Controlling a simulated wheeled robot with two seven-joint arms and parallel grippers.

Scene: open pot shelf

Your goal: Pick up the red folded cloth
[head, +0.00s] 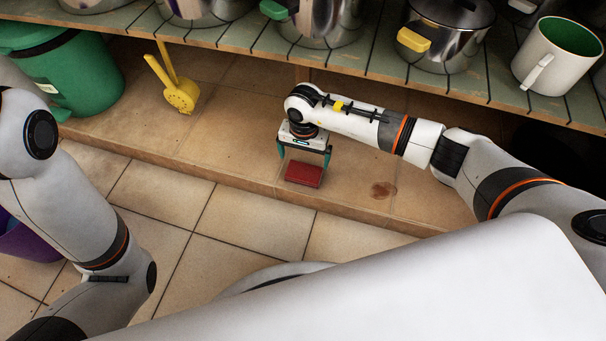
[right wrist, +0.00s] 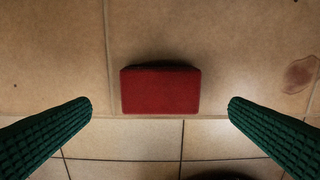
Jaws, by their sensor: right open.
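The red folded cloth (head: 304,174) lies on the tiled ledge under the shelf, close to the ledge's front edge. In the right wrist view the cloth (right wrist: 160,91) shows as a flat red block near the middle. My right gripper (head: 305,155) is over the cloth, pointing down. Its green fingers (right wrist: 160,108) are open, one to each side of the cloth with a gap on both sides. Nothing is between the fingertips in their grip. My left arm shows at the left of the head view, but its gripper is out of view.
The slatted shelf (head: 375,70) runs above and behind, with steel pots (head: 448,35) and a white mug with green inside (head: 557,58). A green bin (head: 75,75) and a yellow utensil (head: 178,92) are at left. The ledge beside the cloth is clear.

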